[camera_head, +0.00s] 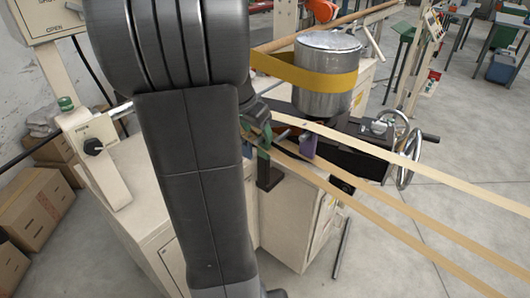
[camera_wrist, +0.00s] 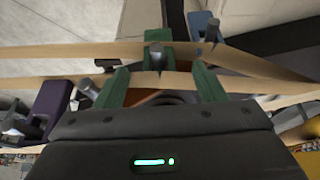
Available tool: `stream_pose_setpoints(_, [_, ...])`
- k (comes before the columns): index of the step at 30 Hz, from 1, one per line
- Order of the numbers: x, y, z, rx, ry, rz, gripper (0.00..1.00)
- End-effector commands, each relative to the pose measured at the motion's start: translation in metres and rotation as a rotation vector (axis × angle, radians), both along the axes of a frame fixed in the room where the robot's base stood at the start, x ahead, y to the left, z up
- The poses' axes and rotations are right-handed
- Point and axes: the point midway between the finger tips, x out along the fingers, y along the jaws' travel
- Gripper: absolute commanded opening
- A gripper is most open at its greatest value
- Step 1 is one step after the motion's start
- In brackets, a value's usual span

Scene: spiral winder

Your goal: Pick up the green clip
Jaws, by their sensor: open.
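The green clip (camera_wrist: 157,33) shows in the upper middle of the wrist view, with a grey peg (camera_wrist: 156,55) in front of it. Tan strips cross in front of part of it. My gripper (camera_wrist: 161,82) is open, its two green fingers spread to the left and right, with the clip ahead between them and no visible grip on it. In the head view my arm hides most of my gripper; green parts show beside it near the strips, and I cannot tell finger from clip there.
A purple clip (camera_wrist: 52,105) is left in the wrist view, and a bluish clip (camera_wrist: 201,24) is right. Tan strips (camera_head: 420,165) run to the right in the head view. A metal drum (camera_head: 327,85) with a yellow band and a handwheel (camera_head: 409,150) stand close by.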

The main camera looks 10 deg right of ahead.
Motion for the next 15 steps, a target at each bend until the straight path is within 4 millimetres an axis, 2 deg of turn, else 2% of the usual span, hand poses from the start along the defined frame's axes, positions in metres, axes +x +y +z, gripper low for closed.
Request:
stream_pose_setpoints(1, [0.002,-0.003,-0.014,0.000,0.002,-0.002,0.64])
stream_pose_setpoints(3, [0.004,-0.006,-0.022,0.000,0.002,-0.001,0.64])
stream_pose_setpoints(11, [0.008,-0.011,-0.034,0.000,0.000,0.000,0.64])
stream_pose_setpoints(15, [0.010,-0.016,-0.051,0.000,0.001,0.000,0.64])
